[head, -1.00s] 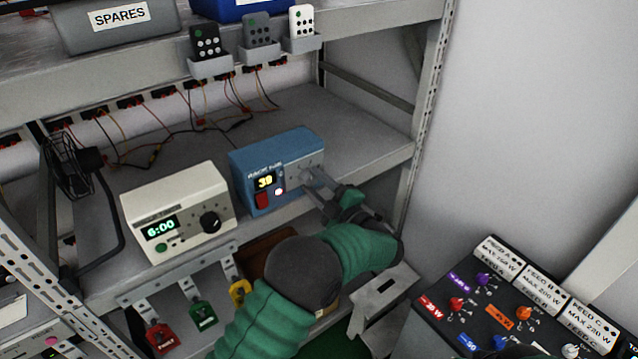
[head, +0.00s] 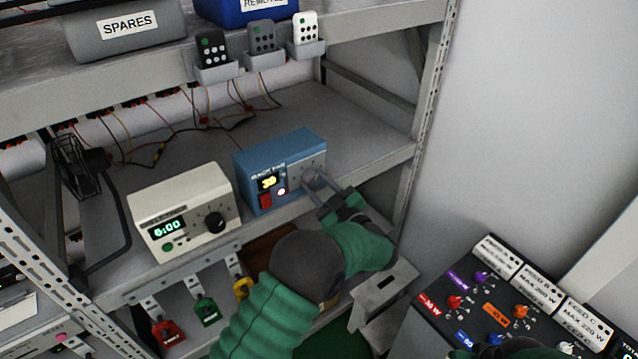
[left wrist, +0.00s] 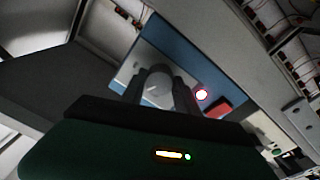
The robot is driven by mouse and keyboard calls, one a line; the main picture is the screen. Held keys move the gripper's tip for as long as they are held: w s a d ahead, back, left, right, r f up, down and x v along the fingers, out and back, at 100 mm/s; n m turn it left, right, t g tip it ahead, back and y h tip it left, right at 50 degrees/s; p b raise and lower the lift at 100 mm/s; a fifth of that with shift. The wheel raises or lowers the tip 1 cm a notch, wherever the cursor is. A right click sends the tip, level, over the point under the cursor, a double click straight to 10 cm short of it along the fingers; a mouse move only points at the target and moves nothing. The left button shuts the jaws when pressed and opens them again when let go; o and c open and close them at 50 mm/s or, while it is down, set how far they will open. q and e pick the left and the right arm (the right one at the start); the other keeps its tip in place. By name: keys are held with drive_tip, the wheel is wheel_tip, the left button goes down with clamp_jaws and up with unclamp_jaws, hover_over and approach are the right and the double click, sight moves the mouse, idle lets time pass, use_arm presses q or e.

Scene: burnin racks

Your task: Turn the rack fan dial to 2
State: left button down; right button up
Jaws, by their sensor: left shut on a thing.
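The blue rack fan box (head: 292,148) stands on the middle shelf. Its front has a lit yellow display, a red switch (head: 265,201) and a lit round lamp. My left gripper (head: 312,184) reaches the right part of the box's front and is shut on the grey dial (left wrist: 160,84). In the left wrist view the two fingers lie on either side of the round dial, with the red switch and lamp to the right. The gripper hides much of the dial in the head view, so I cannot read where it points. My right gripper does not show clearly.
A cream timer box (head: 183,205) reading 6:00 stands left of the fan box. A black feed panel (head: 490,309) with several knobs is at lower right. Remotes (head: 262,40) sit in holders above.

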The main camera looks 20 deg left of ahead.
use_arm(q)
drive_tip(key=shift+w+a+r, duration=0.1)
drive_tip(key=shift+a+r, duration=0.05)
drive_tip(key=shift+r, duration=0.25)
drive_tip(key=c, duration=1.2)
unclamp_jaws()
drive_tip(key=shift+o, duration=1.4)
drive_tip(key=shift+f, duration=0.15)
drive_tip(key=shift+w+a+f, duration=0.1)
drive_tip(key=shift+a+f, duration=0.05)
drive_tip(key=shift+f, duration=0.05)
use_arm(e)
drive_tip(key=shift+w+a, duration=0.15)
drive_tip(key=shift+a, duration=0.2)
